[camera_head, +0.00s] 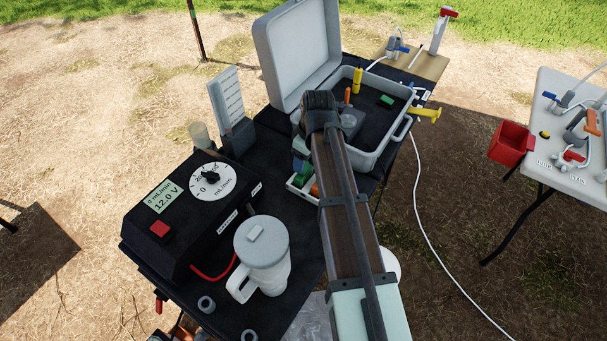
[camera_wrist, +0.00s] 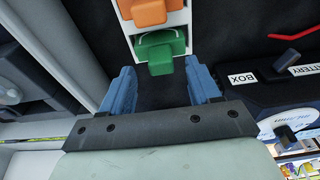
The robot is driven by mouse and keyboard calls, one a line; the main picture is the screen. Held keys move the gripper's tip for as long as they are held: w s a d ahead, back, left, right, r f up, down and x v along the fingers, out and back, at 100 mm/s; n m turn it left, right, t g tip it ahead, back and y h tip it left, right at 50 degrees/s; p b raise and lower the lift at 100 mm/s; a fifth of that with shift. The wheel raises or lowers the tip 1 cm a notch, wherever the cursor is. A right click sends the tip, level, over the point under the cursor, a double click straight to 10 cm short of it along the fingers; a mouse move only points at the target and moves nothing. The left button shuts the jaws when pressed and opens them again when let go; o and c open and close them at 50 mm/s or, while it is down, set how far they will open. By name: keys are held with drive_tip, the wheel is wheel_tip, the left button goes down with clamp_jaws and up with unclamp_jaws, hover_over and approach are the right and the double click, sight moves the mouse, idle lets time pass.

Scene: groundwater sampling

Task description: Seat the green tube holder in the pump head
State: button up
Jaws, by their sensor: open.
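The green tube holder (camera_wrist: 163,50) sits in a white tray (camera_wrist: 184,22) beside an orange holder (camera_wrist: 150,11) in the wrist view. In the head view the green holder (camera_head: 302,175) shows to the left of my arm, partly hidden. My gripper (camera_wrist: 160,70) is open, its blue fingers on either side of the holder's near end. A gap shows at each side, and I cannot tell how far above the holder the fingertips are. In the head view my arm mostly hides the gripper. I cannot make out the pump head for certain in either view.
A black control box (camera_head: 190,215) with a dial stands left, near a lidded white jug (camera_head: 262,258). An open grey case (camera_head: 385,130) holding small parts, including another green piece (camera_head: 387,99), lies beyond. A battery box (camera_wrist: 275,95) is right of the fingers in the wrist view.

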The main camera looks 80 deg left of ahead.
sight(304, 173)
drive_tip(key=f, duration=0.3)
drive_tip(key=shift+s+a+f, duration=0.1)
drive_tip(key=shift+s+a, duration=0.05)
drive_tip(key=shift+s, duration=0.15)
clamp_jaws()
idle(0.3)
